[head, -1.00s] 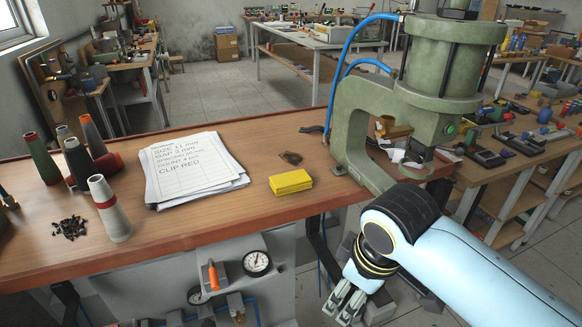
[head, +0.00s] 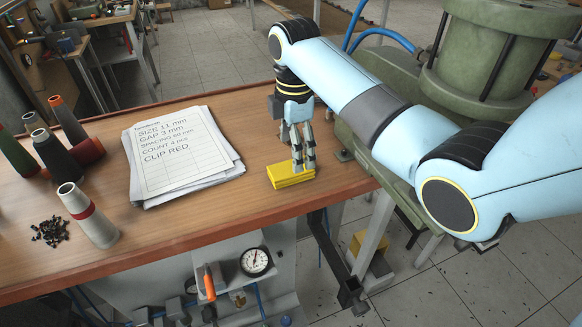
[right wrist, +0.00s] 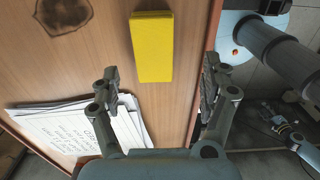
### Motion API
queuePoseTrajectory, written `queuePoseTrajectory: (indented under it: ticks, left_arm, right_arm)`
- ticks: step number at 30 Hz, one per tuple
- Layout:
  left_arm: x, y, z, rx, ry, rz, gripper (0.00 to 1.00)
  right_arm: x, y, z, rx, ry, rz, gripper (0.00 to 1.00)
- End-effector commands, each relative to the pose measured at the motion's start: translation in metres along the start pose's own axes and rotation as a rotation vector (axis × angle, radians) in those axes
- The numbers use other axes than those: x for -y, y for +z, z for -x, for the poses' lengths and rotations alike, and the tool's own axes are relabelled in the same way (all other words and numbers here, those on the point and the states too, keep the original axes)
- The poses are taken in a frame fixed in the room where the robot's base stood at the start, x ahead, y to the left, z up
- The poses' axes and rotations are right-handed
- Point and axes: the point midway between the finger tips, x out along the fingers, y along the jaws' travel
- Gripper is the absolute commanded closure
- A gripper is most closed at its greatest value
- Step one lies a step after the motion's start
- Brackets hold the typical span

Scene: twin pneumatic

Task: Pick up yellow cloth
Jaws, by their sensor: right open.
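The yellow cloth (head: 290,178) is a folded flat stack lying on the wooden bench, right of the papers. In the right wrist view the cloth (right wrist: 152,48) lies ahead of the fingers, nearly centred between them. My right gripper (head: 304,168) points down at the cloth in the head view, its fingertips over or at the cloth's far right part. In the right wrist view the right gripper (right wrist: 160,82) is open with nothing between its fingers. I cannot tell whether the fingertips touch the cloth.
A paper stack (head: 180,155) lies left of the cloth. Several thread cones (head: 90,215) and a pile of small black pieces (head: 50,229) are further left. A green press (head: 485,65) stands at the right. The bench's front edge is close to the cloth.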

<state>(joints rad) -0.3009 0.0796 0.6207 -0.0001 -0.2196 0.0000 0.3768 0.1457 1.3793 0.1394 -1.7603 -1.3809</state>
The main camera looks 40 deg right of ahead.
Motion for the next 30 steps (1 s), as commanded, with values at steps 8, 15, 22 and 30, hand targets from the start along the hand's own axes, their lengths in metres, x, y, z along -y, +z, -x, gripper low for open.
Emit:
queuePoseTrajectory:
  ticks: [8, 15, 22, 30]
  left_arm:
    - [0.004, 0.011, 0.003, 0.018, -0.004, -0.002, 0.6]
    - [0.003, -0.005, 0.004, -0.007, -0.003, -0.001, 0.6]
    - [0.0, -0.007, 0.004, -0.009, 0.001, 0.001, 0.6]
    - [-0.002, -0.002, 0.004, -0.001, 0.002, 0.001, 0.6]
  right_arm:
    - [-0.002, -0.001, -0.026, 0.001, 0.0, -0.001, 0.2]
    - [-0.006, -0.004, -0.061, 0.001, 0.001, -0.002, 0.2]
    - [-0.006, -0.004, -0.068, 0.001, 0.004, -0.002, 0.2]
    - [-0.006, -0.004, -0.068, 0.001, 0.004, -0.002, 0.45]
